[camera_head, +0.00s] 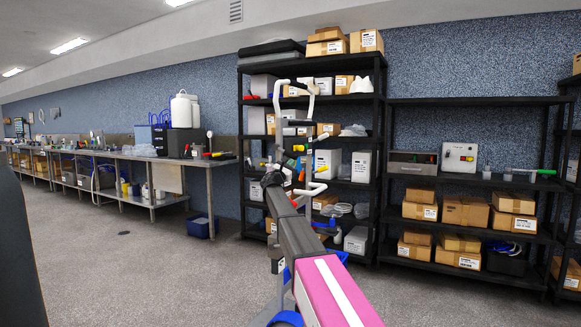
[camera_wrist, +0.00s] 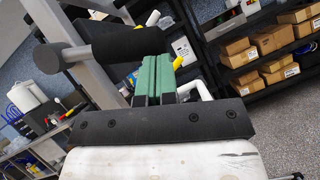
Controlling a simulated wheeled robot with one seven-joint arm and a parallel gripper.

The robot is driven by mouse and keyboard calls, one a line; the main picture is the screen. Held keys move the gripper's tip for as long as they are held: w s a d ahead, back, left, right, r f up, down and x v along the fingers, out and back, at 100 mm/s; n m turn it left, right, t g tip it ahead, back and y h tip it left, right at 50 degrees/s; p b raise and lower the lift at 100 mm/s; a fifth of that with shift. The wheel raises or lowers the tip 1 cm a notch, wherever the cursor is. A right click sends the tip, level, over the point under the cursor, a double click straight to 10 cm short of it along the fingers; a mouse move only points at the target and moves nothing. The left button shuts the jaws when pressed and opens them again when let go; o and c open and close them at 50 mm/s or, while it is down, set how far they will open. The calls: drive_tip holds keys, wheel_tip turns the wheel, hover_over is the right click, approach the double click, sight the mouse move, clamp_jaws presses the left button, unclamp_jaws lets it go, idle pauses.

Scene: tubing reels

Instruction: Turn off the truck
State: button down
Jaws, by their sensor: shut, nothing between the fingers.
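My gripper (camera_wrist: 152,60) shows in the wrist view as two green fingers pressed together with nothing between them. A grey metal frame (camera_wrist: 88,85) with black padded bars (camera_wrist: 130,45) stands just past the fingertips; it may be part of the truck. In the head view a pale upright tubular frame (camera_head: 311,102) with curved handle ends rises at the far end of my arm, before the shelves. My arm hides its lower part. I cannot make out a switch or key, nor tell whether the fingertips touch anything.
Black shelving (camera_head: 381,150) with boxes and bins stands behind the frame. Another black rack (camera_head: 470,101) holds cardboard boxes and a white panel with a red button (camera_head: 460,157). A steel bench (camera_head: 168,157) runs along the left. Grey floor (camera_head: 150,265) is open at left.

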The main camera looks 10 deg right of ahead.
wheel_tip(320, 180, up, 10)
drive_tip(key=s+d+n+t+y, duration=0.1)
drive_tip(key=n+t+y, duration=0.4)
drive_tip(key=n, duration=0.9)
drive_tip(key=shift+s+d+y, duration=0.15)
drive_tip(key=shift+d+y, duration=0.3)
drive_tip(key=shift+y, duration=0.65)
drive_tip(key=shift+r, duration=0.25)
drive_tip(key=s+a+f, duration=0.2)
drive_tip(key=s+f, duration=0.6)
drive_tip(key=s, duration=0.2)
drive_tip(key=shift+a+f, duration=0.2)
drive_tip(key=shift+a, duration=0.15)
